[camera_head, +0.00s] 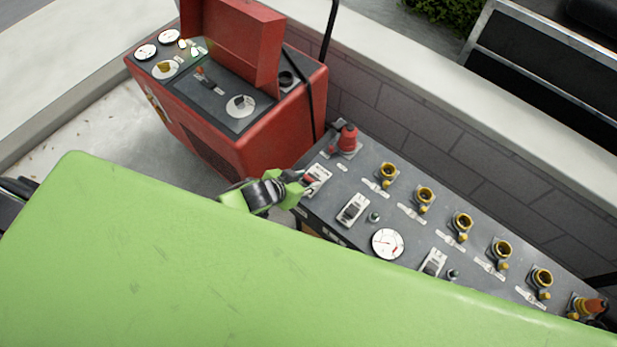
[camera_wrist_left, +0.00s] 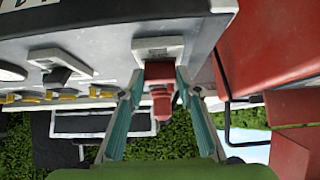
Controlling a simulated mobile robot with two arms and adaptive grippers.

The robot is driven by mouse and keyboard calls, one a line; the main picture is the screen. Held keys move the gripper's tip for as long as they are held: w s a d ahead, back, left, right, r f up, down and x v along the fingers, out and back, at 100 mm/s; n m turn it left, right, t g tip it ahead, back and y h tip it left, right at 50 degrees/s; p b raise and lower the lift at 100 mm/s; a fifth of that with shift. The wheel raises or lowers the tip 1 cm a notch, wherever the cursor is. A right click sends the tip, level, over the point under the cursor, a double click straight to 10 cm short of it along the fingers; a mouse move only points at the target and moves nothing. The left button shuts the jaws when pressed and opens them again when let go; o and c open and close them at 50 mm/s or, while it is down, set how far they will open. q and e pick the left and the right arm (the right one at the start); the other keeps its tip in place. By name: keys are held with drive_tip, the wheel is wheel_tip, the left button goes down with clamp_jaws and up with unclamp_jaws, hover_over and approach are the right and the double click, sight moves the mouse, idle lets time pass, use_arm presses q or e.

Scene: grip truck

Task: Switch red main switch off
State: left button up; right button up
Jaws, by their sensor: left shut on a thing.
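The red main switch (camera_wrist_left: 159,72) sits on a pale plate at the left end of the grey control panel (camera_head: 340,170). In the head view its plate (camera_head: 319,174) shows beside my fingertips. My left gripper (camera_head: 296,184) reaches the panel's left edge. In the left wrist view its two teal-lined fingers (camera_wrist_left: 160,82) stand on either side of the red switch lever and are shut on it. The switch's exact position, on or off, cannot be told. My right gripper is not in view.
A red box (camera_head: 225,115) with a raised lid (camera_head: 232,40) stands close left of the panel. A red knob (camera_head: 347,138), a black-levered switch (camera_head: 352,210), a round gauge (camera_head: 387,243) and several yellow sockets (camera_head: 425,195) sit on the panel. A grey wall (camera_head: 420,125) runs behind.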

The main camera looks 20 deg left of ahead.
use_arm(q)
drive_tip(key=shift+s+a+f+t+h+b, duration=0.1)
drive_tip(key=shift+s+f+t+h+b, duration=0.3)
drive_tip(key=shift+t+b, duration=0.6)
drive_tip(key=shift+a+t+b, duration=0.1)
drive_tip(key=shift+t+b, duration=0.3)
drive_tip(key=shift+b, duration=0.25)
drive_tip(key=shift+r, duration=0.1)
drive_tip(key=o, duration=1.1)
drive_tip(key=shift+o, duration=0.2)
drive_tip(key=shift+s, duration=0.1)
drive_tip(key=v, duration=1.1)
drive_tip(key=shift+s+a+r, duration=0.15)
drive_tip(key=shift+s+r, duration=0.1)
drive_tip(key=shift+s, duration=0.05)
